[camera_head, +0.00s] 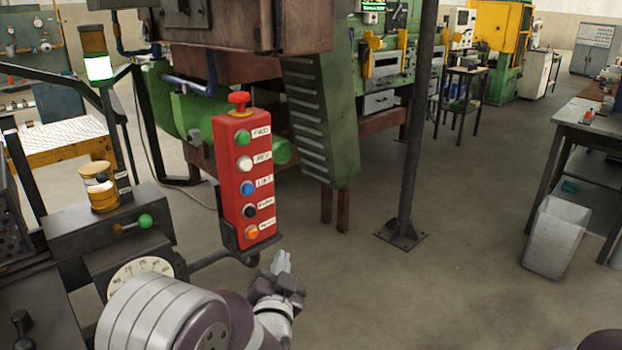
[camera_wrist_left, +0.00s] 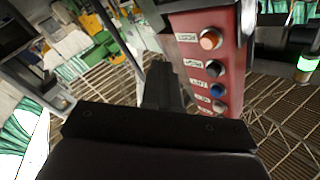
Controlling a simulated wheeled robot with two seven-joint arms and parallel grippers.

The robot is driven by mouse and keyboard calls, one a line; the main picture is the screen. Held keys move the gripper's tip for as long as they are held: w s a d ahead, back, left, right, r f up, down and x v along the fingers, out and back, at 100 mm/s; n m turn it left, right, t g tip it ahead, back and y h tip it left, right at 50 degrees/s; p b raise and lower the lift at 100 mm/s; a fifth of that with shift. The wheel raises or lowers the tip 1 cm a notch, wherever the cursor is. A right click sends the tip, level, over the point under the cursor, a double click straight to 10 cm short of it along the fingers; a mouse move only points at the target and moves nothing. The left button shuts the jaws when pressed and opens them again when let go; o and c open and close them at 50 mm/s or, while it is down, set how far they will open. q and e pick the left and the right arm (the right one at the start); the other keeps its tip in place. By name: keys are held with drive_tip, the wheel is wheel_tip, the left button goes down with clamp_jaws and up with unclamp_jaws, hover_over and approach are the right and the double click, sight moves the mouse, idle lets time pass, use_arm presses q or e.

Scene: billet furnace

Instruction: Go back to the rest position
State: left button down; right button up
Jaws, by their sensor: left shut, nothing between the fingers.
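My left gripper (camera_head: 283,264) is in the lower middle of the head view, just right of and below the red button box (camera_head: 245,182). It is shut with nothing between its fingers, and a small gap separates it from the box in the picture. In the left wrist view my dark fingers (camera_wrist_left: 163,85) are together, and the box (camera_wrist_left: 222,45) stands beside them on the right. The box carries a red knob on top and green, white, blue, black and orange buttons with labels. My right gripper is not in view.
A dark post (camera_head: 412,130) stands on the floor right of centre. A pale bin (camera_head: 555,238) stands by a workbench (camera_head: 590,120) at the right. A dial gauge (camera_head: 140,272) and a lit signal lamp (camera_head: 98,68) are at the left. The middle floor is clear.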

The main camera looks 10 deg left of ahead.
use_arm(q)
drive_tip(key=s+d+f+n+g+h+p, duration=0.2)
drive_tip(key=s+f+n+g+h+p, duration=0.15)
drive_tip(key=s+f+g, duration=0.75)
drive_tip(key=s+a+r+n+g+p, duration=0.1)
drive_tip(key=s+a+r+g+p, duration=0.1)
drive_tip(key=s+r+g+p, duration=0.1)
drive_tip(key=s+a+r+g+y+p, duration=0.1)
drive_tip(key=s+a+r+g+p, duration=0.2)
drive_tip(key=s, duration=0.7)
wheel_tip(320, 180, up, 4)
drive_tip(key=shift+s+a+f+n+p, duration=0.1)
drive_tip(key=shift+s+a+n+p, duration=0.2)
drive_tip(key=shift+p, duration=0.85)
drive_tip(key=shift+w+y, duration=0.15)
drive_tip(key=shift+y, duration=0.1)
